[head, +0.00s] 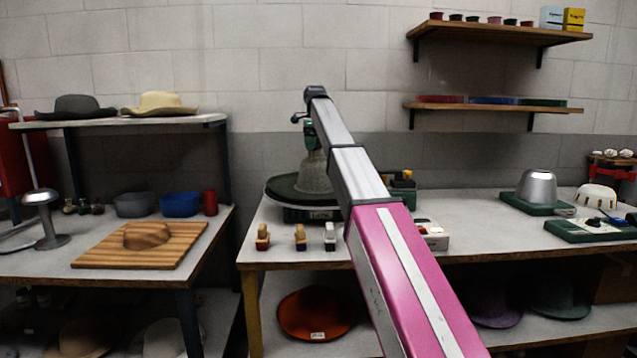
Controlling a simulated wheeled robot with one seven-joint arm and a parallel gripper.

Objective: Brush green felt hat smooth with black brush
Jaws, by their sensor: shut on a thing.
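The green felt hat (315,176) sits on a stand on the right-hand bench, with a tall grey-green crown and a wide dark green brim. My arm crosses in front of its right side. My gripper (308,132) is small and dark at the arm's far end, just above the top of the crown. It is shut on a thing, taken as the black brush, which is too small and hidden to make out. I cannot tell whether the brush touches the felt.
Several small brushes or blocks, one of them brown (262,237), stand at the bench's front edge. A metal dome (537,187) on a green base stands right. A wooden board (142,245) lies on the left table. Shelves (495,32) hang above right.

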